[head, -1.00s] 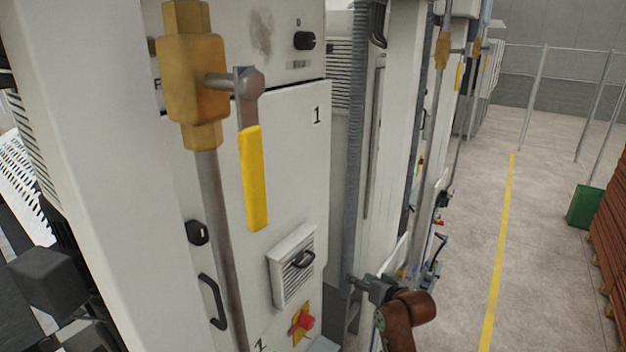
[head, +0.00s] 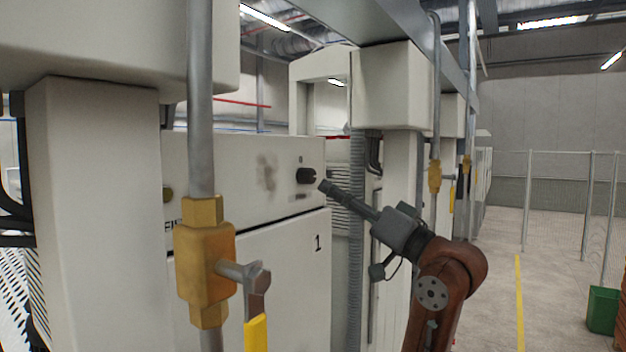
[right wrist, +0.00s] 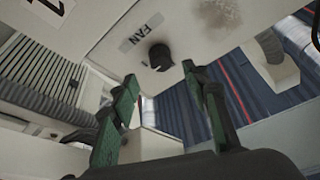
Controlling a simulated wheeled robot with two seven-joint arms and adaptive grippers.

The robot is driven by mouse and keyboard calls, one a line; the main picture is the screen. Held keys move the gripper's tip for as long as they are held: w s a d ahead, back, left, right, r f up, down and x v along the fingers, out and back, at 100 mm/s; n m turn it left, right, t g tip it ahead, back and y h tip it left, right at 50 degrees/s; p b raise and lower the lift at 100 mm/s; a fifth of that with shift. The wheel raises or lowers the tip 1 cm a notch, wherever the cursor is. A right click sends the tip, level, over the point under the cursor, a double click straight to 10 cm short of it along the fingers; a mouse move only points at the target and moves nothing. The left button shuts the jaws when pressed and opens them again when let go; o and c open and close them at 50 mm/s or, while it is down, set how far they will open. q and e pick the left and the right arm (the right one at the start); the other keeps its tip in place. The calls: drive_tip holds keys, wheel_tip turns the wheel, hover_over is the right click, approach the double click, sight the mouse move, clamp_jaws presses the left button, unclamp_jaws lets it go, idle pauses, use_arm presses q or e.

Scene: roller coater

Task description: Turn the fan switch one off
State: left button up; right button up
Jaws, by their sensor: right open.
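The fan switch (head: 306,176) is a small black rotary knob on the upper white panel of the cabinet marked 1. In the right wrist view the knob (right wrist: 160,57) sits beside a label reading FAN. My right gripper (head: 326,187) is just right of the knob in the head view. In the right wrist view its two green fingers (right wrist: 159,74) are apart, and the knob shows beyond the tips, between them. The fingers look empty and not closed on the knob. The exact gap to the knob is hard to tell. My left gripper is not in view.
A vertical pipe with a brass valve (head: 205,262) and yellow lever (head: 256,334) stands in front of the cabinet, left of the knob. A corrugated hose (head: 356,215) runs down behind my right arm. Open floor (head: 495,275) lies to the right.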

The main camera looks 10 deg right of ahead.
sight(313, 179)
drive_tip(key=p+x, duration=0.4)
drive_tip(key=x, duration=0.3)
drive_tip(key=shift+s+r, duration=0.1)
drive_tip(key=shift+r, duration=0.1)
drive_tip(key=shift+w+a, duration=0.2)
drive_tip(key=shift+w, duration=0.25)
drive_tip(key=c, duration=1.2)
